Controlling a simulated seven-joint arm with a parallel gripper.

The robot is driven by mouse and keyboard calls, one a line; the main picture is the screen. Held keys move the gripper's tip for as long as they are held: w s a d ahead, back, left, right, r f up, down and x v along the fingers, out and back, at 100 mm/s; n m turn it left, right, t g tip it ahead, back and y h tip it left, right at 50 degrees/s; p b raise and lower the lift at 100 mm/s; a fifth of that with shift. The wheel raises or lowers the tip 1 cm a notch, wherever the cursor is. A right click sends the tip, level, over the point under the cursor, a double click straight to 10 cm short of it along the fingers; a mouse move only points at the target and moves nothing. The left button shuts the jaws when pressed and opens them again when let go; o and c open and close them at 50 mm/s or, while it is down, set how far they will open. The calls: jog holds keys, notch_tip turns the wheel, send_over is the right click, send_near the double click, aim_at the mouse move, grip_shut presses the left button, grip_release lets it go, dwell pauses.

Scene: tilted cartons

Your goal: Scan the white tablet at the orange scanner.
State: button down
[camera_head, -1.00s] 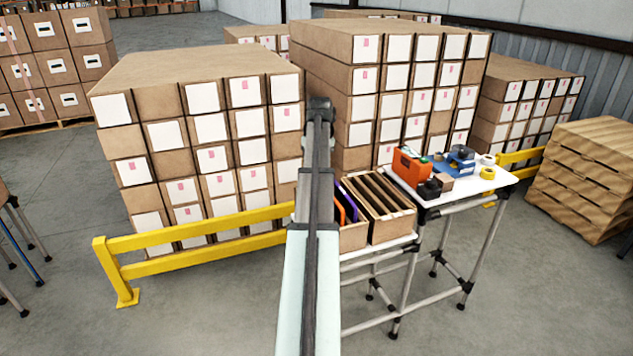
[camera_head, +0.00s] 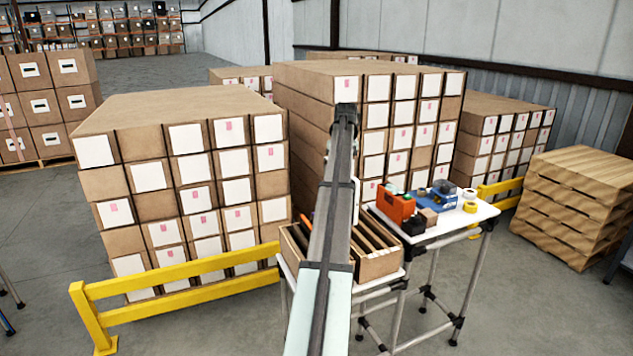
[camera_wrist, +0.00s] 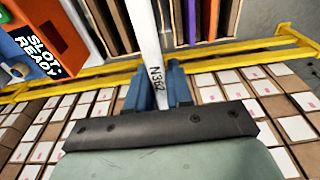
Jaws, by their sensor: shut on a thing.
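The white tablet (camera_wrist: 147,35) shows edge-on in the wrist view as a pale upright strip marked N362. My gripper (camera_wrist: 158,84) is shut on it, with a blue finger on each side. In the head view a narrow white strip, which looks like the tablet (camera_head: 356,198), shows just right of my arm above the wooden bin; my gripper is hidden there. The orange scanner (camera_head: 395,204) stands on the white table right of my arm. In the wrist view the scanner (camera_wrist: 62,32) is at upper left, apart from the tablet, with a panel reading "SLOT: READY".
A wooden bin (camera_head: 380,266) with upright dividers stands left of the scanner. The white table (camera_head: 463,219) also holds a blue device (camera_head: 434,200) and yellow tape (camera_head: 470,207). A yellow rail (camera_head: 180,283) runs before the stacked cartons (camera_head: 180,110).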

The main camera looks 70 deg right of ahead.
jog(key=s+d+r, duration=0.2)
jog(key=s+d, duration=0.9)
jog(key=d, duration=0.1)
notch_tip(320, 180, down, 9)
jog(key=shift+f, duration=0.15)
dwell(0.5)
jog(key=shift+r, duration=0.2)
notch_tip(320, 180, up, 6)
jog(key=shift+f, duration=0.15)
dwell(0.8)
